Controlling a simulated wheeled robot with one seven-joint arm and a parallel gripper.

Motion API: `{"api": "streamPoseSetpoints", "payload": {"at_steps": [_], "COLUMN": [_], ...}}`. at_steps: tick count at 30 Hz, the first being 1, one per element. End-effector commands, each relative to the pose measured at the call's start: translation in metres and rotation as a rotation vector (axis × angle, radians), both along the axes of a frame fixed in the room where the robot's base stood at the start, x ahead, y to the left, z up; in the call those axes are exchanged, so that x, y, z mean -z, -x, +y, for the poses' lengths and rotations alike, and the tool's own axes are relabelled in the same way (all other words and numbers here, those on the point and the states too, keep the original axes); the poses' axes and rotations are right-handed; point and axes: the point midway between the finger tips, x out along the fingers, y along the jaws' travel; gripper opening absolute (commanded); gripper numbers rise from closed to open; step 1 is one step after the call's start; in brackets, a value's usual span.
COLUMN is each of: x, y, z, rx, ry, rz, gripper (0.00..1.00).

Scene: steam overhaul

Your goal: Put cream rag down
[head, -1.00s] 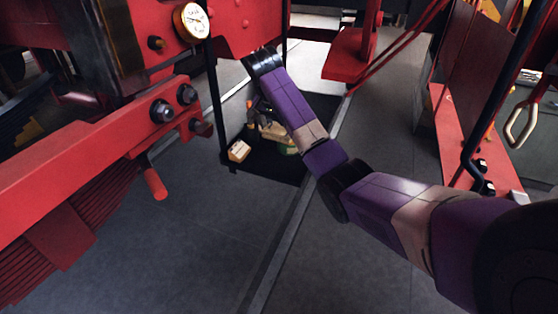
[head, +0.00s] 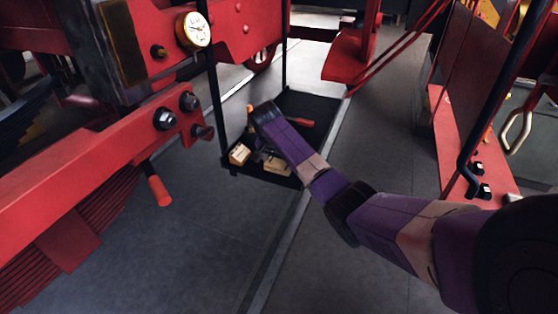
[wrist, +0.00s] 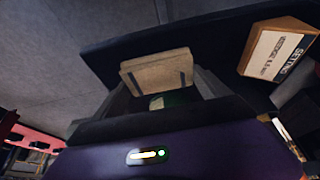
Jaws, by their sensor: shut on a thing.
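The cream rag (wrist: 158,72) looks like a folded, flat-sided tan block in the wrist view. My gripper (wrist: 160,88) is shut on it, with a dark finger on each side. In the head view the rag (head: 278,165) shows beside my gripper (head: 262,155), over the front part of a black tray (head: 268,179). I cannot tell whether the rag touches the tray.
A small labelled cardboard box (head: 240,154) stands at the tray's front left corner; it is also in the wrist view (wrist: 280,50). A red-handled tool (head: 301,122) lies farther back. Black posts (head: 214,90) rise from the tray. Red machinery (head: 90,150) stands left.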

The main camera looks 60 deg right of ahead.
Motion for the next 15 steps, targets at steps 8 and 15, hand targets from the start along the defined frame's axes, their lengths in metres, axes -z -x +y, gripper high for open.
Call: {"api": "streamPoseSetpoints", "payload": {"at_steps": [8, 15], "x": [0.0015, 0.0017], "y": [-0.0001, -0.0001], "z": [-0.0001, -0.0001], "rx": [-0.001, 0.000], "ry": [0.000, 0.000], "rz": [0.000, 0.000], "gripper": [1.00, 1.00]}}
